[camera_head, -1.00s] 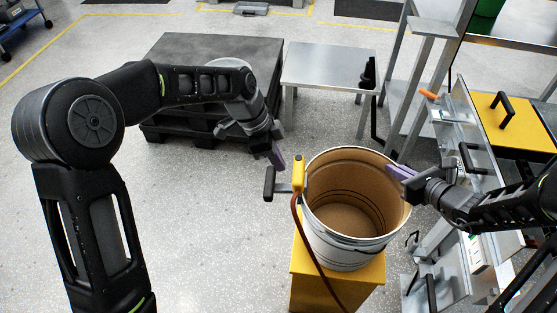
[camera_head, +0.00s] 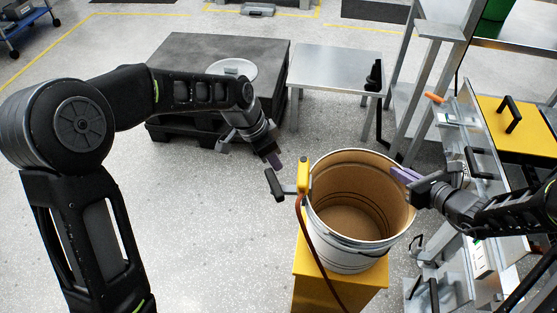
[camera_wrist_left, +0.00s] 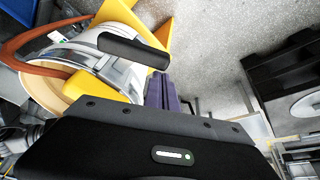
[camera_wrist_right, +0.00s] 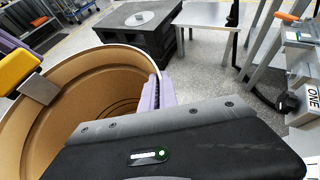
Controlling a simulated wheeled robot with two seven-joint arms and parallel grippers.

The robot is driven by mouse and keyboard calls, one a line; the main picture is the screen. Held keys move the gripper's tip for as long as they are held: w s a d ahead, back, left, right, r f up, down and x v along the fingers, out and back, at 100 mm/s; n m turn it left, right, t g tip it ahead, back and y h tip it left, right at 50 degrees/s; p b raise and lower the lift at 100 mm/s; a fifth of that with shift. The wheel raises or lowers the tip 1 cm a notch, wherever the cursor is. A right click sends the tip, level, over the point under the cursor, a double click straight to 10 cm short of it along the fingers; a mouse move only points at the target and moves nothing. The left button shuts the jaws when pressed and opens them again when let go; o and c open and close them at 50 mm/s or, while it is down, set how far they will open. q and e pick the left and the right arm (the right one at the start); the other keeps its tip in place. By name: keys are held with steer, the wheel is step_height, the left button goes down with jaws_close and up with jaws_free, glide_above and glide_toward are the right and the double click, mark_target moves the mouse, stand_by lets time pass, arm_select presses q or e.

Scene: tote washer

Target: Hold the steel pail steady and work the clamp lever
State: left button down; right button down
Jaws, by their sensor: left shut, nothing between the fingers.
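The steel pail (camera_head: 345,255) stands upright and open, tan inside, on a yellow stand. A yellow clamp (camera_head: 303,175) sits at its left rim, with a black-handled lever (camera_head: 275,185) sticking out left. The lever handle also shows in the left wrist view (camera_wrist_left: 133,50). My left gripper (camera_head: 274,160) is shut and empty, just above the lever handle; no contact is visible. My right gripper (camera_head: 405,176) is shut on the pail's right rim, its purple fingers (camera_wrist_right: 158,95) at the wall in the right wrist view. The exact finger contact is partly hidden.
A reddish hose (camera_head: 316,250) hangs from the clamp past the yellow stand (camera_head: 315,283). A dark pallet platform (camera_head: 185,60) with a round disc and a small grey table (camera_head: 335,68) stand behind. Metal framework (camera_head: 425,85) crowds the right. Floor at front left is clear.

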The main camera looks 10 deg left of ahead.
arm_select(q)
steer(key=n, duration=0.1)
steer(key=a+n, duration=0.1)
steer(key=n, duration=0.1)
steer(key=s+a+n+t+y, duration=0.1)
steer(key=n, duration=0.1)
steer(key=shift+f, duration=0.15)
arm_select(e)
steer(key=shift+s+f, duration=0.2)
steer(key=shift+f, duration=0.2)
arm_select(q)
steer(key=shift+s+a+f+n, duration=0.1)
steer(key=shift+s+a+n, duration=0.15)
steer(key=shift+a+n, duration=0.1)
steer(key=shift+s+a, duration=0.15)
steer(key=shift+a, duration=0.1)
steer(key=shift+w+a, duration=0.35)
steer(key=shift+a, duration=0.25)
stand_by(0.3)
steer(key=v, duration=1)
steer(key=shift+d, duration=0.25)
steer(key=shift+s, duration=0.1)
